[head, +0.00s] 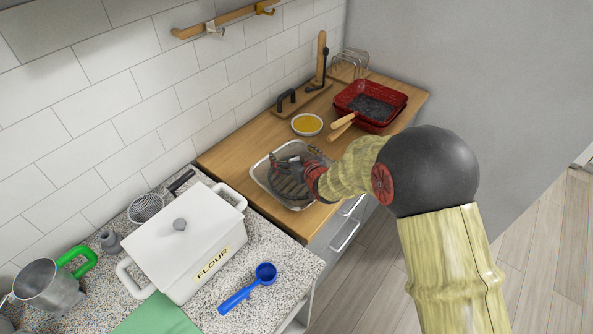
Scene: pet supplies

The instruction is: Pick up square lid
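A clear, square glass piece with rounded corners (303,206) lies on the wooden counter. It could be the square lid or a shallow dish; I cannot tell which. A dark, ribbed shape shows within its outline. My gripper (284,163) is low over its far part, with the fingers pointing left. Whether the fingers touch it or are open or shut is too small to tell, and my arm covers its right side.
A bowl of yellow contents (307,124) and red pans (370,102) with wooden handles stand behind on the wooden counter (232,157). A strainer (146,207), blue scoop (247,288), green-handled metal cup (48,285) and green cloth (155,317) are on the speckled counter. The tiled wall bounds the back.

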